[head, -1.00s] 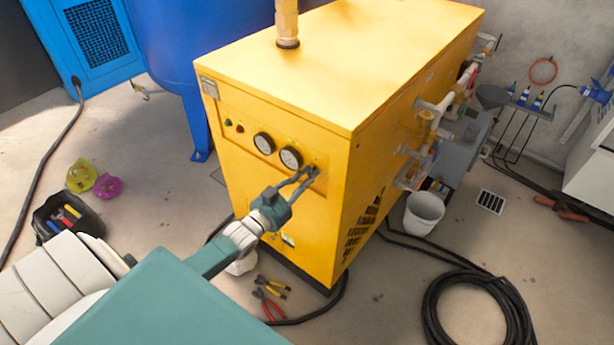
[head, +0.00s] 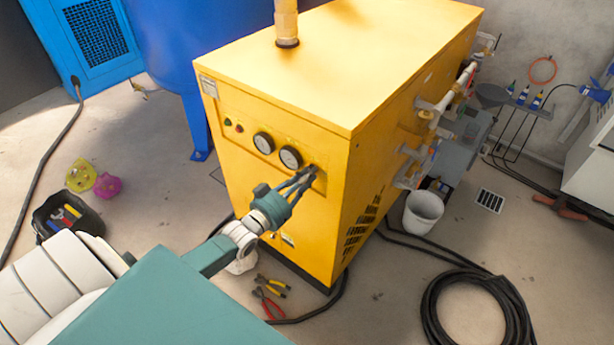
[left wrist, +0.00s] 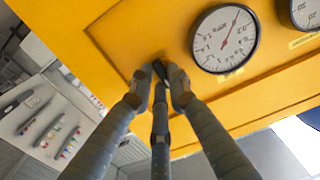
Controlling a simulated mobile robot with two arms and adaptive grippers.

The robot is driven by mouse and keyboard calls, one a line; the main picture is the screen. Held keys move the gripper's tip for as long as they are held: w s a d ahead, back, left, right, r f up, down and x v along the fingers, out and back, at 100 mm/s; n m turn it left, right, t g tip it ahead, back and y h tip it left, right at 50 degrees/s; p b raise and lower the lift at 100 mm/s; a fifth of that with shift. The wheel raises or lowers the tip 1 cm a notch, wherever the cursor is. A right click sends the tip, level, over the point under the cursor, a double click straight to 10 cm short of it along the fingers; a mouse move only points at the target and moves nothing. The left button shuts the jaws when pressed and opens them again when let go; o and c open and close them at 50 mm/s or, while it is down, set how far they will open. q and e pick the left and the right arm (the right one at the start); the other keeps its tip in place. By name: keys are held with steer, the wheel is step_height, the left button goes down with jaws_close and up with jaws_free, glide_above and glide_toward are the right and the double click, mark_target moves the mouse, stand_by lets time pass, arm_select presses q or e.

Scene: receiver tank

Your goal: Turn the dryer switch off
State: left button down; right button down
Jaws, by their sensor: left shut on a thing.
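The yellow dryer (head: 300,60) has a front panel with two round gauges, a green and a red light, and the switch at the panel's right end. In the left wrist view the dryer switch (left wrist: 161,72) is a small black knob between my fingertips. My left gripper (head: 312,173) is at the switch, and its fingers are shut on the knob, also in the left wrist view (left wrist: 160,78). In the head view the fingertips mostly hide the switch, so its pointer direction cannot be read. My right gripper is not in view.
A blue tank (head: 200,40) stands behind the dryer to the left. Pliers (head: 270,295), a black tool bin (head: 50,232) and a coiled black hose (head: 478,310) lie on the floor. A white bucket (head: 423,212) stands right of the dryer.

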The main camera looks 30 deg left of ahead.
arm_select(q)
steer(key=shift+f, duration=0.1)
steer(key=c, duration=1.7)
jaws_free()
steer(key=shift+o, duration=0.2)
steer(key=s+a, duration=0.1)
steer(key=s, duration=1.1)
steer(key=s+d+f+g+y, duration=0.1)
steer(key=s+f+g, duration=0.4)
steer(key=f, duration=0.9)
steer(key=s+d+f+g+y, duration=0.1)
steer(key=s+f+g, duration=0.2)
steer(key=s+f, duration=0.75)
steer(key=s+d+f+g, duration=0.4)
steer(key=s+d+f, duration=0.2)
steer(key=s+f, duration=0.5)
steer(key=s+d+f+m+g, duration=0.1)
steer(key=s+d+f+g, duration=0.4)
steer(key=s+f, duration=0.6)
steer(key=shift+s+d+m+h, duration=0.35)
steer(key=shift+s+d, duration=0.5)
steer(key=shift+s, duration=0.4)
